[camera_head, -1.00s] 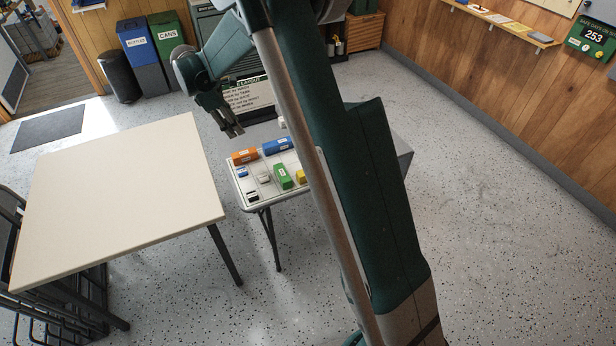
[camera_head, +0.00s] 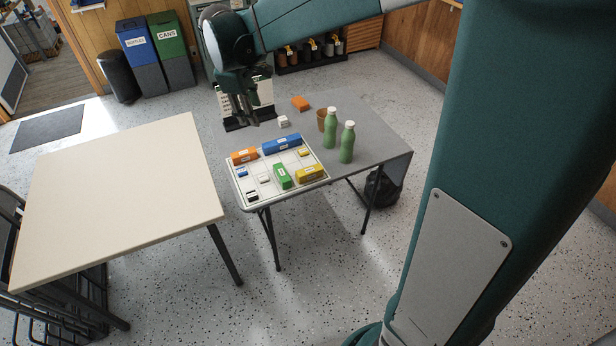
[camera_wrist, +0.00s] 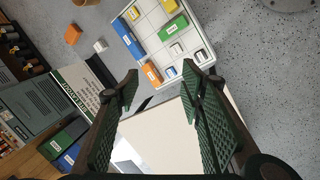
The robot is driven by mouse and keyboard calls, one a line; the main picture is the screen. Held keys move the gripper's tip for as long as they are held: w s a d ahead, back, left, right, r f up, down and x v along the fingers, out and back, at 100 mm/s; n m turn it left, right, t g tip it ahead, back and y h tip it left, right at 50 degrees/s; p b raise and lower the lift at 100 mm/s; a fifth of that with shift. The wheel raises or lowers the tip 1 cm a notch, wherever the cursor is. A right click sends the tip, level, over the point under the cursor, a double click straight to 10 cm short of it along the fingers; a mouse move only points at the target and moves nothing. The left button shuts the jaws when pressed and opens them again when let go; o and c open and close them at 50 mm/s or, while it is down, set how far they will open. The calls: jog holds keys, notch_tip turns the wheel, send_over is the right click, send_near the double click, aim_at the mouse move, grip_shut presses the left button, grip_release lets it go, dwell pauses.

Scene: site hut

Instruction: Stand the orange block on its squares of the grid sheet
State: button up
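An orange block with a white label (camera_head: 244,156) lies at the back left corner of the white grid sheet (camera_head: 252,201); in the wrist view this orange block (camera_wrist: 151,73) is at the sheet's edge. My gripper (camera_head: 247,122) is above the table's back left side, apart from both blocks. In the wrist view my gripper (camera_wrist: 162,84) is open with nothing between its fingers.
The sheet also holds blue (camera_head: 282,145), green (camera_head: 283,177) and yellow (camera_head: 311,173) blocks and several small pieces. A white block (camera_head: 283,121), a brown cup (camera_head: 321,120) and two green bottles (camera_head: 330,128) stand behind and right. A layout board (camera_head: 232,105) stands at the back left.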

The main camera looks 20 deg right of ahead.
jog(key=s+d+r+m+t+y, duration=0.1)
jog(key=s+r+m, duration=0.15)
jog(key=s, duration=0.55)
jog(key=s+d+r+m+t, duration=0.1)
jog(key=s+r+m, duration=0.15)
jog(key=s, duration=0.45)
jog(key=s+f+m+t, duration=0.1)
jog(key=s+f+m, duration=0.1)
jog(key=s, duration=0.7)
jog(key=s+d+f+m+t+y, duration=0.1)
jog(key=s+m, duration=0.2)
jog(key=s, duration=0.6)
jog(key=shift+f+m, duration=0.4)
